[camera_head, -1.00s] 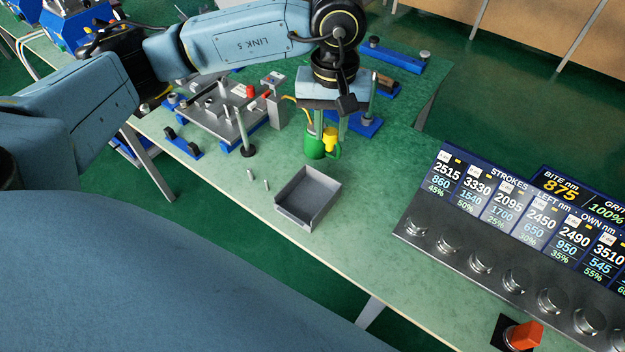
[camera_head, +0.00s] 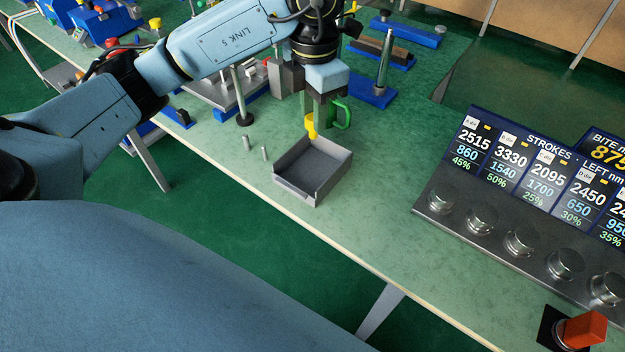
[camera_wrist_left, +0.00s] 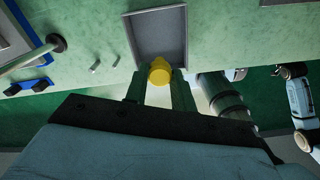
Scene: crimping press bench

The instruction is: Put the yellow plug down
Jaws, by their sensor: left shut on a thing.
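My left gripper (camera_head: 318,118) points down just behind the grey open tray (camera_head: 315,172) on the green bench. It is shut on the yellow plug (camera_head: 310,127), whose lower part shows below the fingers in the head view. In the left wrist view the plug (camera_wrist_left: 159,72) sits between the two fingertips, at the edge of the tray (camera_wrist_left: 160,36). The tray looks empty. Whether the plug touches the tray's wall I cannot tell. My right gripper is not seen.
A green handled piece (camera_head: 343,113) stands behind the gripper, partly hidden. Two small pins (camera_head: 247,143) stand left of the tray. A panel with displays and knobs (camera_head: 520,215) is at the right. Bare bench lies between tray and panel.

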